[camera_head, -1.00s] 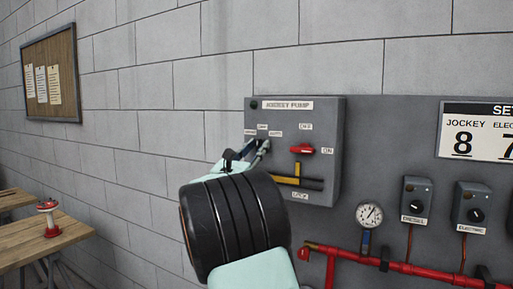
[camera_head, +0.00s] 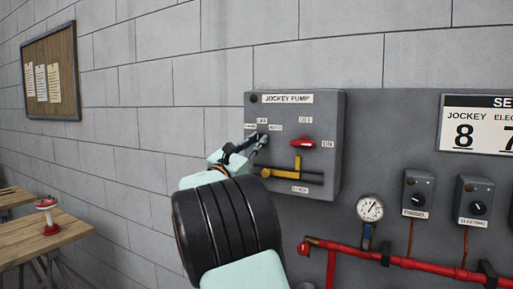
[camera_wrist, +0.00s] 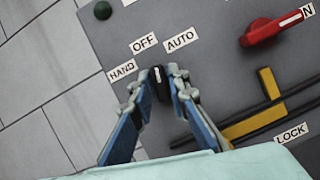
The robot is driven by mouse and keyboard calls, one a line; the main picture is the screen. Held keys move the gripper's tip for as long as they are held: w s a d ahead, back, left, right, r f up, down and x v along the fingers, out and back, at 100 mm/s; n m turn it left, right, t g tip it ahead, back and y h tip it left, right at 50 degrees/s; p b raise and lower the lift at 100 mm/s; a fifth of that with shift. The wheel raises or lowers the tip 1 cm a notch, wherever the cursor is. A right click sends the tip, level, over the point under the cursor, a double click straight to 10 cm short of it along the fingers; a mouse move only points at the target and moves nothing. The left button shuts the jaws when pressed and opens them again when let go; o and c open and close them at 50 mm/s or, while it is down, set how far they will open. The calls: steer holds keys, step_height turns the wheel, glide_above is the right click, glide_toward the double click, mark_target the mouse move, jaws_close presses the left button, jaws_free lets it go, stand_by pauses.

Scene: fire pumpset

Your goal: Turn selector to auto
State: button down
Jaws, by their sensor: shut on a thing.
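The grey jockey pump box (camera_head: 330,190) hangs on the wall panel. Its small black selector knob (camera_wrist: 160,84) sits below the HAND (camera_wrist: 122,70), OFF (camera_wrist: 143,43) and AUTO (camera_wrist: 181,40) labels. My gripper (camera_wrist: 160,92) is shut on the knob, one finger on each side. In the wrist view the knob's white mark points roughly up the picture, around OFF; I cannot tell its exact setting. In the head view my gripper (camera_head: 258,141) reaches the box's upper left part and hides most of the knob.
A red rotary handle (camera_head: 302,143) and a yellow lock lever (camera_head: 297,168) are right of the knob, close to my gripper. A dark green lamp (camera_wrist: 103,10) is at the upper left. A gauge (camera_head: 369,208) and red pipe (camera_head: 420,268) lie below right.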

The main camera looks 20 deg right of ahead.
steer(key=m+g+h+b, duration=0.1)
steer(key=m+g, duration=0.1)
steer(key=m, duration=0.2)
steer(key=shift+a+m+g, duration=0.1)
steer(key=shift+m+g, duration=0.2)
steer(key=shift+m, duration=0.1)
steer(key=shift+m+g+b, duration=0.35)
steer(key=shift+m+g, duration=0.45)
steer(key=shift+m, duration=1.2)
steer(key=c, duration=2)
jaws_free()
steer(key=shift+a, duration=0.1)
steer(key=v, duration=1.1)
steer(key=shift+s+a, duration=0.15)
steer(key=shift+a, duration=0.2)
